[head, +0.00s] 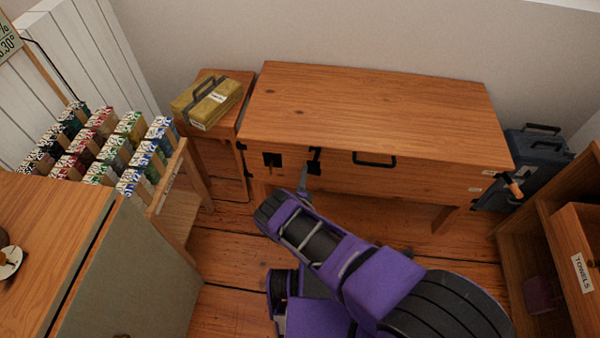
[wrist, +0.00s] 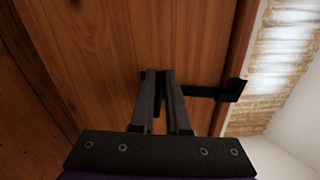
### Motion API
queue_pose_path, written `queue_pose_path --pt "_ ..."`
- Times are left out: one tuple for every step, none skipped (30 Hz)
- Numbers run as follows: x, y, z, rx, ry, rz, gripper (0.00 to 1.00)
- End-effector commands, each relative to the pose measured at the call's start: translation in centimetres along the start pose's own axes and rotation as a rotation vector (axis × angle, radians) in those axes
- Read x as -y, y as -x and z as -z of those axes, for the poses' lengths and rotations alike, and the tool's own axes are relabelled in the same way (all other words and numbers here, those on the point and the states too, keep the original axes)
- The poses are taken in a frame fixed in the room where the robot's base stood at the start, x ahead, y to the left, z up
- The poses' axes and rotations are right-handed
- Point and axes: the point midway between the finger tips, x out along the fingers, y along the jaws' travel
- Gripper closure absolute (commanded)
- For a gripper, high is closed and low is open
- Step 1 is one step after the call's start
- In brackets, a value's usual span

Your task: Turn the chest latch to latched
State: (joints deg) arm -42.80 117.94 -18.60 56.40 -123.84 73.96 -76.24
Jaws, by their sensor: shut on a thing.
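The wooden chest (head: 370,100) stands against the back wall with its lid down. Its black latch (head: 314,157) is on the front face, left of centre, just below the lid edge. In the wrist view the latch (wrist: 205,93) is a dark bar running from a bracket near the chest's edge to my fingertips. My gripper (head: 304,178) is at the chest front, at the latch's lower end. In the wrist view my gripper (wrist: 159,76) has its two fingers close together on the bar's end. The fingers hide part of that end.
A black plate (head: 272,160) and a black pull handle (head: 374,160) flank the latch. A side table with a yellow case (head: 207,102) stands left of the chest. A blue box (head: 530,160) is at right. Open floor (head: 240,245) lies in front.

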Motion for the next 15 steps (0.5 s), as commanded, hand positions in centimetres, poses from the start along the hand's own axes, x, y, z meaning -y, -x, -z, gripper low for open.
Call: queue_pose_path --pt "-0.08 -0.04 0.07 -0.001 0.021 0.0 1.0" --pt "-0.11 -0.04 0.08 -0.001 0.035 0.0 1.0" --pt "-0.14 -0.05 0.1 -0.001 0.053 0.0 1.0" --pt "-0.17 -0.05 0.11 0.0 0.064 0.0 1.0" --pt "-0.21 -0.05 0.12 0.0 0.074 0.0 1.0" --pt "-0.25 -0.05 0.13 0.0 0.087 -0.001 1.0" --pt "-0.27 -0.04 0.14 -0.001 0.094 -0.001 1.0" --pt "-0.29 -0.04 0.14 0.0 0.102 -0.001 1.0" --pt "-0.31 -0.04 0.14 0.0 0.11 -0.001 1.0" --pt "-0.32 -0.04 0.14 0.0 0.114 0.0 1.0" --pt "-0.32 -0.04 0.13 0.001 0.119 0.0 1.0" --pt "-0.33 -0.03 0.12 0.001 0.123 0.0 1.0" --pt "-0.34 -0.03 0.12 0.002 0.126 0.0 1.0" --pt "-0.34 -0.04 0.12 0.002 0.128 0.0 1.0" --pt "-0.34 -0.04 0.12 0.002 0.13 0.0 1.0"
